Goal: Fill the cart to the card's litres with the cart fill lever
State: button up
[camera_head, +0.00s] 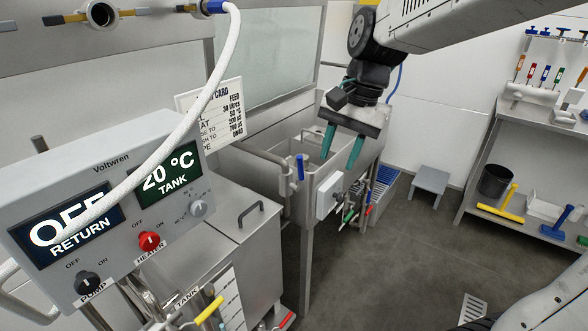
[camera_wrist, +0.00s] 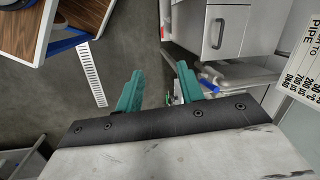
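My gripper (camera_head: 341,147) is open and empty, its teal fingers apart and pointing down above the sink-like steel tank (camera_head: 318,175). The fingers also show in the wrist view (camera_wrist: 158,88). A blue-handled lever (camera_head: 300,167) stands upright at the tank's near side, left of my gripper; a blue handle (camera_wrist: 208,86) shows beside the right finger in the wrist view. A yellow-handled lever (camera_head: 208,311) is low at the front. I cannot tell which is the cart fill lever, or identify the cart. The card (camera_head: 222,118) is partly hidden by a white hose; its litres line is small.
The grey control box (camera_head: 110,215) reads RETURN OFF and TANK 20 °C, with a pump knob (camera_head: 87,284) and red heater knob (camera_head: 149,241). A grey step stool (camera_head: 430,184) and a steel shelf (camera_head: 530,216) stand at right. Floor between is clear.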

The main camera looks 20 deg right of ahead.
aim_at(299, 174)
jog(key=w+d+f+m+y, duration=0.1)
jog(key=w+f+m, duration=0.3)
jog(key=w, duration=0.5)
jog(key=w+f+m+y, duration=0.1)
jog(key=w+f+m, duration=0.3)
jog(key=w, duration=0.5)
jog(key=shift+m, duration=0.4)
jog(key=x, duration=0.8)
jog(key=shift+w, duration=0.4)
grip_shut()
